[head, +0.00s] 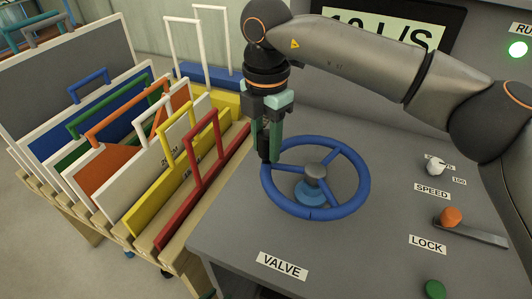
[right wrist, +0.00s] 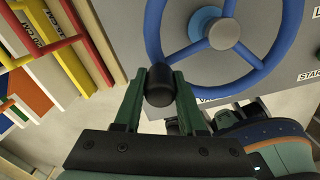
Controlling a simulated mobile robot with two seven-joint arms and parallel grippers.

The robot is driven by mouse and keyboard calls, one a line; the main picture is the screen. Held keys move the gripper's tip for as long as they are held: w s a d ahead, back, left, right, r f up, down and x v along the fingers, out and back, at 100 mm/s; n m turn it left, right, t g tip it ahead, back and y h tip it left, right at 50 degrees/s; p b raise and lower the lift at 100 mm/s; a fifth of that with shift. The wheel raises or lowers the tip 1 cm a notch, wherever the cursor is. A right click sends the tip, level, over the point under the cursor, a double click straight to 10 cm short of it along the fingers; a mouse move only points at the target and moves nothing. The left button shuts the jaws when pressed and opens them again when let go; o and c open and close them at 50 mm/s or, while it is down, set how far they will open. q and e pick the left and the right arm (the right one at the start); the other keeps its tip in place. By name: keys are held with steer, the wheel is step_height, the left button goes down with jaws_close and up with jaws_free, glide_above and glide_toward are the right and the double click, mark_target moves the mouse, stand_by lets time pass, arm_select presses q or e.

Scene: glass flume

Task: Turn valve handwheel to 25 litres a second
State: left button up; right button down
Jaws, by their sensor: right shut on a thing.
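The blue valve handwheel (head: 350,206) lies on the sloping grey console above a label reading VALVE, and its rim and spokes also fill the top of the right wrist view (right wrist: 155,30). My right gripper (head: 268,155) is at the wheel's upper-left rim. In the right wrist view, its green fingers are shut on a black knob (right wrist: 160,87) by the rim. The knob's join to the rim is hidden. The dark display (head: 385,32) appears to read 10 L/S, its lower part covered by my right arm. My left gripper is not in the head view.
A rack of coloured framed panels (head: 150,165) stands close on the left. A white SPEED knob (head: 435,167), an orange-knobbed LOCK lever (head: 451,217) and a green button (head: 434,289) are on the console's right.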

steer(key=shift+w+d+r+m, duration=0.1)
steer(key=shift+w+d+m, duration=0.2)
steer(key=shift+w+m, duration=0.7)
steer(key=shift+w+d+m, duration=0.3)
steer(key=shift+w+m, duration=0.5)
steer(key=shift+m, duration=0.3)
steer(key=c, duration=0.5)
jaws_free()
step_height(320, 180, up, 12)
steer(key=p, duration=0.1)
steer(key=shift+r+p, duration=0.2)
steer(key=shift+p, duration=0.15)
